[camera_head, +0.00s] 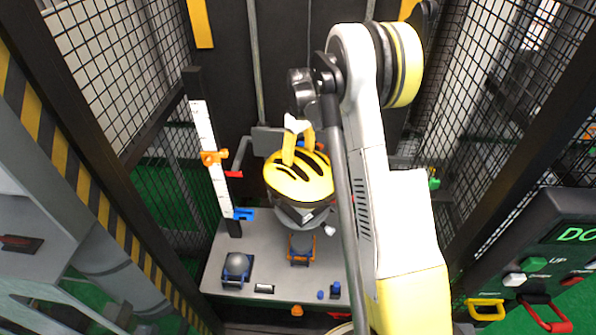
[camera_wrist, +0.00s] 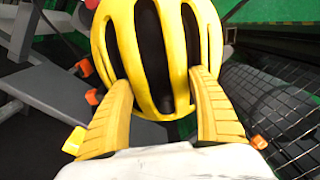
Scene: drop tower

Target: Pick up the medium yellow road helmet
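The yellow road helmet (camera_head: 300,186) with black vents sits at the middle of the drop tower, over a dark and grey support. In the wrist view the helmet (camera_wrist: 210,35) fills the upper middle. My gripper (camera_head: 298,150) is at the helmet's top, far end. Its two yellow fingers overlap the helmet. In the wrist view my gripper (camera_wrist: 162,85) has its fingers apart, one on each side of the helmet's near end. They look very close to its shell or touching it. Whether they press on it cannot be told. The helmet's underside and its contact with the support are mostly hidden.
A white scale post (camera_head: 211,155) with orange and blue markers stands left. A grey base plate (camera_head: 225,258) below carries a grey dome (camera_head: 236,266) and small parts. Mesh cage walls (camera_head: 115,60) close in both sides. A control panel (camera_head: 545,255) is at right.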

